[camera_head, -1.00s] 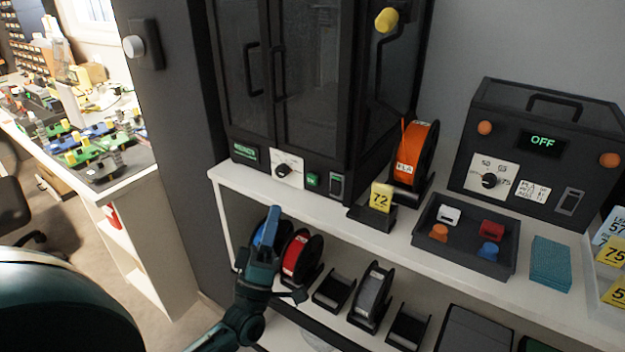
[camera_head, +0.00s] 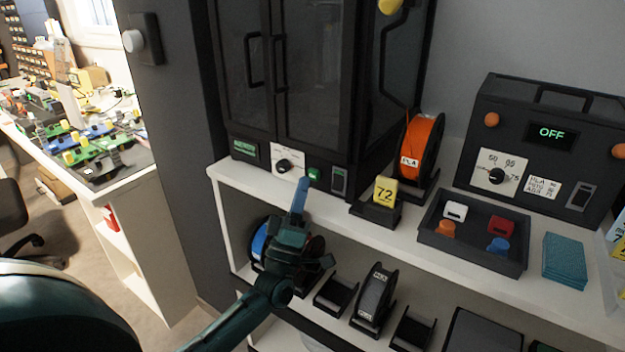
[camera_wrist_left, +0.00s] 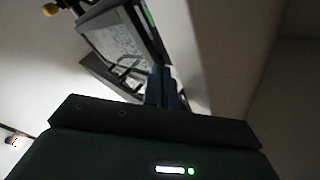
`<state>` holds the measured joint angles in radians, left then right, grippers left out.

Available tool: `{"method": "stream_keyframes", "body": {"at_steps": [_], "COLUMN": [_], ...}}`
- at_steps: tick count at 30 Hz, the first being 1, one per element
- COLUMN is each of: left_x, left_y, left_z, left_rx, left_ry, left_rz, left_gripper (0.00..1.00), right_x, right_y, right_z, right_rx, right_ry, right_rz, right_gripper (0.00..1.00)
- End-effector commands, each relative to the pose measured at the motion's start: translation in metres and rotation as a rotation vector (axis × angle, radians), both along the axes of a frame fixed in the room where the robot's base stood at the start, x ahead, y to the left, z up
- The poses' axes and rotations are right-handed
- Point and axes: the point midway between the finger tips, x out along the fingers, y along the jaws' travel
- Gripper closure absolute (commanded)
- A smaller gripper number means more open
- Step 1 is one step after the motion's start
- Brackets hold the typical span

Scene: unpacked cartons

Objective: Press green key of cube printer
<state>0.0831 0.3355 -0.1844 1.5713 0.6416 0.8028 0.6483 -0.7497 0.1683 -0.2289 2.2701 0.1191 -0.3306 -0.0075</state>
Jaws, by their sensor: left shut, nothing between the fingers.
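The cube printer (camera_head: 310,80) is a dark cabinet with two glazed doors, standing on the white shelf; it also shows in the left wrist view (camera_wrist_left: 118,42). Its green key (camera_head: 314,174) is a small square low on the front, between the white dial plate (camera_head: 287,163) and a grey switch (camera_head: 339,181). My left gripper (camera_head: 301,184) is shut and empty, its blue fingers pointing up just below and left of the green key. I cannot tell whether they touch the front. The fingers also show in the left wrist view (camera_wrist_left: 162,82). My right gripper is not in view.
A yellow "72" block (camera_head: 385,190), an orange spool (camera_head: 421,143) and a dark tray (camera_head: 470,252) with small coloured pieces stand right of the printer. A dark box reading OFF (camera_head: 548,150) is at the right. The white shelf edge (camera_head: 240,188) runs below the printer.

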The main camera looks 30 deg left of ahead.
Motion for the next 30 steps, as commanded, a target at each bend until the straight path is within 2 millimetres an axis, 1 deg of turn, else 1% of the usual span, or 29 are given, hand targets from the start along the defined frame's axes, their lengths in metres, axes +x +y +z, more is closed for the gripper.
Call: {"method": "stream_keyframes", "body": {"at_steps": [7, 30], "left_x": [0.0007, 0.0004], "left_y": [-0.0002, -0.0001], "left_z": [0.0002, 0.0002], "left_rx": [0.0, 0.001], "left_ry": [0.0, 0.001], "left_rz": [0.0, -0.001], "left_gripper": [1.0, 1.0], "right_x": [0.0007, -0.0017], "right_y": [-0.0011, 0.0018], "right_z": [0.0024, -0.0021], "right_rx": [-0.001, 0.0], "right_ry": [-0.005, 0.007], "right_rz": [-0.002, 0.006], "right_gripper": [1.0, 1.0]}}
